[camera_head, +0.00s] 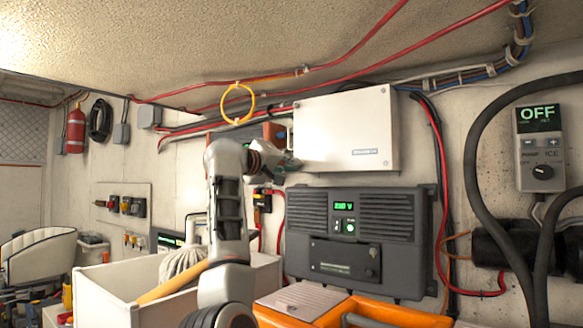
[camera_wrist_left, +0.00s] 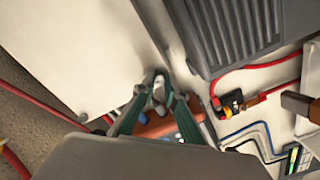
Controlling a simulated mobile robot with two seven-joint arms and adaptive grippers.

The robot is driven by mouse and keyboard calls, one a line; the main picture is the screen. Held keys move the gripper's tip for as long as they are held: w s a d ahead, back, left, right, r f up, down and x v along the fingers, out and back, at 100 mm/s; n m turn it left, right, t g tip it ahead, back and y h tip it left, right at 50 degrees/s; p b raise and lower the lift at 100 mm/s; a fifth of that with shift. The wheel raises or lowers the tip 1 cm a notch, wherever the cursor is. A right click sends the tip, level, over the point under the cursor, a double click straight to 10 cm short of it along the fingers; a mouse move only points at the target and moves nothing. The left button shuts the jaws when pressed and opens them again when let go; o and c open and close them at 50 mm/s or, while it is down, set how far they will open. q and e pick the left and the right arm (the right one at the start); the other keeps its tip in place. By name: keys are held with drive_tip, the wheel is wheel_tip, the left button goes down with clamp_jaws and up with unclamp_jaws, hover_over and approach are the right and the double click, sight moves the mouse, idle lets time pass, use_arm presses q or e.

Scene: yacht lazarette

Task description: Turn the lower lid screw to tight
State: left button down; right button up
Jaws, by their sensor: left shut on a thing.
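The white lid box (camera_head: 345,130) is on the back wall; its plain face also shows in the left wrist view (camera_wrist_left: 70,50). My left gripper (camera_head: 294,163) is at the lid's lower left corner. In the left wrist view, its two green-grey fingers (camera_wrist_left: 158,78) come together at that corner. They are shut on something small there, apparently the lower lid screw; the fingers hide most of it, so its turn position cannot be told. Another small screw (camera_wrist_left: 82,117) shows at the lid's upper left corner in the left wrist view. My right gripper is not in view.
A dark ribbed power unit (camera_head: 360,240) with a green display is just below the box. Red cables (camera_head: 440,180) run above and right of it. An orange box (camera_head: 385,312) and a white bin (camera_head: 120,300) stand below. A yellow ring (camera_head: 238,102) hangs upper left.

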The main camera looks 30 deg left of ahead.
use_arm(q)
drive_tip(key=shift+m, duration=0.5)
drive_tip(key=c, duration=2)
unclamp_jaws()
drive_tip(key=shift+c, duration=0.2)
drive_tip(key=s+a, duration=0.1)
drive_tip(key=s, duration=1.1)
drive_tip(key=shift+a, duration=0.3)
drive_tip(key=shift+f, duration=0.1)
